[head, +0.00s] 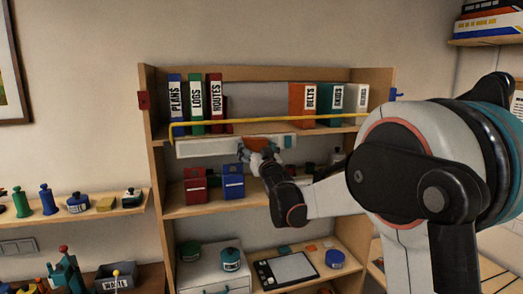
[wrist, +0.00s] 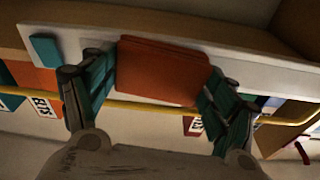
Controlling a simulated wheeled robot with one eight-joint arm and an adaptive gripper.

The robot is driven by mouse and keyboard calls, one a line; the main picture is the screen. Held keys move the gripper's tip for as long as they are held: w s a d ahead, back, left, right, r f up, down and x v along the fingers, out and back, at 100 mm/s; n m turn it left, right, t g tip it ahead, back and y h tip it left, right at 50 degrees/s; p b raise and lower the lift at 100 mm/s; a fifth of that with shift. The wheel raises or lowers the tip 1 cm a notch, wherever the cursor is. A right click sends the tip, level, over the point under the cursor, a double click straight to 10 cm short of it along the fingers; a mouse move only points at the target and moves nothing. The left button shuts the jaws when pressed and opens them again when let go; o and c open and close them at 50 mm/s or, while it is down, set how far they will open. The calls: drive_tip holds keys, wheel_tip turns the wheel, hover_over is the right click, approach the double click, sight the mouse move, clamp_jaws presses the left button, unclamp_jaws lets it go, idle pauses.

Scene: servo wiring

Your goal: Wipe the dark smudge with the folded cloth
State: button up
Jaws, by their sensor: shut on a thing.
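The folded cloth (wrist: 160,70) is orange-brown and sits between the two fingers of my gripper (wrist: 156,82) in the wrist view. My gripper is shut on it. In the head view the cloth (head: 255,143) shows at the tip of my gripper (head: 260,155), in front of a long pale panel (head: 205,146) under the binder shelf. The cloth is at or very close to the panel; I cannot tell whether it touches. I cannot make out the dark smudge in either view; the cloth and gripper hide part of the panel.
A yellow bar (head: 270,121) runs across the shelf front just above the panel. A small teal block (wrist: 44,48) is on the panel beside the cloth. Binders (head: 196,104) stand above; red (head: 195,186) and blue (head: 233,181) boxes stand on the shelf below.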

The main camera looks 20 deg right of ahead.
drive_tip(key=shift+a+b, duration=0.3)
drive_tip(key=shift+a, duration=2.15)
drive_tip(key=shift+s, duration=2.85)
drive_tip(key=shift+s, duration=0.15)
drive_tip(key=shift+s, duration=1.35)
